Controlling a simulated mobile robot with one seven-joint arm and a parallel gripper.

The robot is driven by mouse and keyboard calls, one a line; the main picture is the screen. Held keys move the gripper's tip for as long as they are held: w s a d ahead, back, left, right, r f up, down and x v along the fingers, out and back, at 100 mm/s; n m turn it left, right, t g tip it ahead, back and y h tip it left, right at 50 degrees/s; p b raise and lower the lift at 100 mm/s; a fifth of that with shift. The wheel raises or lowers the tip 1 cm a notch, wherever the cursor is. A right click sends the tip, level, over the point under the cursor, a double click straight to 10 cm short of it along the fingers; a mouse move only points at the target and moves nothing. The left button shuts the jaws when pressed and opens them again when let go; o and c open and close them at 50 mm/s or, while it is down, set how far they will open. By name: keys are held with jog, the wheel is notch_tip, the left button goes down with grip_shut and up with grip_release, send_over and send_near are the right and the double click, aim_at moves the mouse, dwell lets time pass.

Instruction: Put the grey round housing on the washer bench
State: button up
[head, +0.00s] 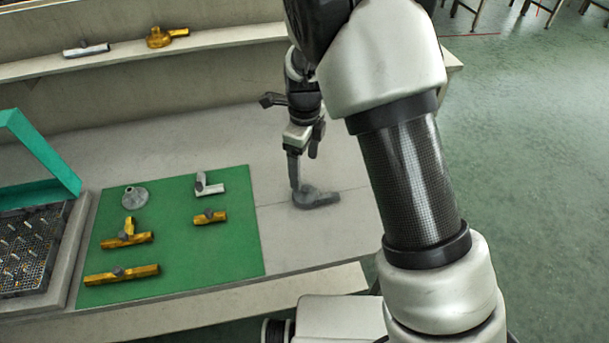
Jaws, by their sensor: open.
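A grey round housing (317,199) with a short spout to its right lies on the bare grey bench top (345,225), right of the green mat. My gripper (303,174) points down at it from above. One finger reaches to the housing's left part; I cannot tell whether it touches. The jaws are open, and the housing rests on the bench. No surface in view is clearly marked as the washer bench.
The green mat (178,262) holds a grey flanged cone (134,197), a silver fitting (208,187) and several brass fittings. A dark tray (30,245) with a teal lid (38,150) stands at left. A shelf (115,67) behind holds a silver part and a brass housing (165,37). Open floor lies right.

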jog(key=shift+r, duration=1.05)
jog(key=s+d+r+n+t+y, duration=0.1)
jog(key=s+d+r+n, duration=0.25)
jog(key=r, duration=0.45)
jog(key=s+d+r+n+t, duration=0.1)
jog(key=s+d+r+n, duration=0.2)
jog(key=d+r+n, duration=0.3)
jog(key=s+d+r+n+t, duration=0.1)
jog(key=s+d+r+n, duration=0.1)
jog(key=s+r+n, duration=0.1)
jog(key=s+d+r+n+t, duration=0.1)
jog(key=s+d+r+n, duration=0.2)
jog(key=s+n, duration=0.2)
jog(key=s+d+r+n+t+h, duration=0.1)
jog(key=s+d+r+n, duration=0.1)
jog(key=s, duration=0.6)
jog(key=shift+d+r+n+t, duration=0.3)
jog(key=shift+r+n, duration=0.15)
jog(key=shift+n, duration=0.8)
notch_tip(320, 180, up, 5)
jog(key=p, duration=0.5)
